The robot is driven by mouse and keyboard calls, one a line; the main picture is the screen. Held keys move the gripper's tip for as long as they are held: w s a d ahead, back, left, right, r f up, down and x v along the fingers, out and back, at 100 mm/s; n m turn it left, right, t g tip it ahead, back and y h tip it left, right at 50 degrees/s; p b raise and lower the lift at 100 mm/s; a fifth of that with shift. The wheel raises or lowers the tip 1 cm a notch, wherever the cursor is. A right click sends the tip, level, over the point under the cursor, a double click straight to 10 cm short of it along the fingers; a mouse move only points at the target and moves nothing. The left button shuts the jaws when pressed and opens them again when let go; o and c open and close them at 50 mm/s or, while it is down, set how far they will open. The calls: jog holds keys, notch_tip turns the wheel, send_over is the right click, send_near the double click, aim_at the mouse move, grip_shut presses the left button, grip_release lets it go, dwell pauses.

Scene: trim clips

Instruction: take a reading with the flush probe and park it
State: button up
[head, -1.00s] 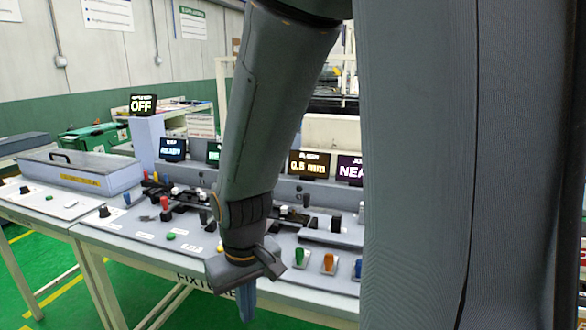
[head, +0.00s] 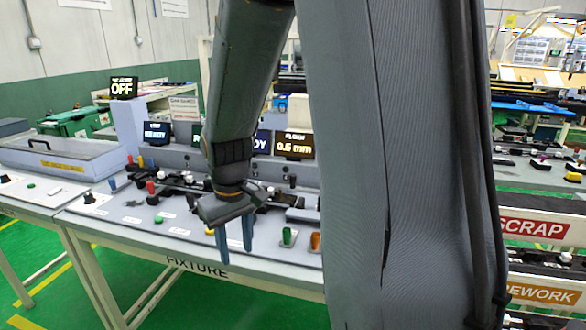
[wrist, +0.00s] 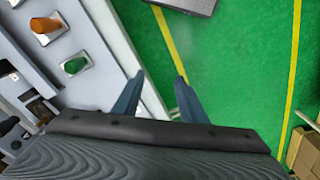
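My gripper (head: 234,244) hangs fingers down over the front edge of the fixture bench (head: 195,258). In the wrist view my gripper (wrist: 160,78) is open, with two blue-grey fingers apart and nothing between them. An orange-handled tool (head: 315,241) and a green-handled tool (head: 288,237) sit in holders at the bench front, right of the gripper. The wrist view also shows the orange handle (wrist: 43,25) and green handle (wrist: 74,66). I cannot tell which tool is the flush probe. A display (head: 294,145) with yellow digits seems to read 9.5 mm.
Clamps, knobs and a red-topped post (head: 151,187) crowd the bench behind the gripper. A grey lidded case (head: 60,160) stands at left. Another display (head: 123,87) reads OFF. My arm hides the bench's right part. Red SCRAP (head: 535,228) and orange REWORK (head: 540,294) signs are at right.

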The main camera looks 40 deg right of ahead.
jog(key=w+d+r+n+p, duration=0.15)
jog(key=w+d+r, duration=0.35)
jog(key=w+d, duration=0.65)
notch_tip(320, 180, up, 5)
jog(key=n+p, duration=0.1)
jog(key=n, duration=0.1)
send_over(292, 175)
jog(key=shift+a+g, duration=0.15)
jog(key=shift+g, duration=0.25)
jog(key=shift+d, duration=0.3)
jog(key=shift+f+p, duration=0.25)
jog(key=shift+p, duration=0.1)
jog(key=shift+f+p, duration=1.1)
jog(key=shift+f, duration=2.5)
grip_shut()
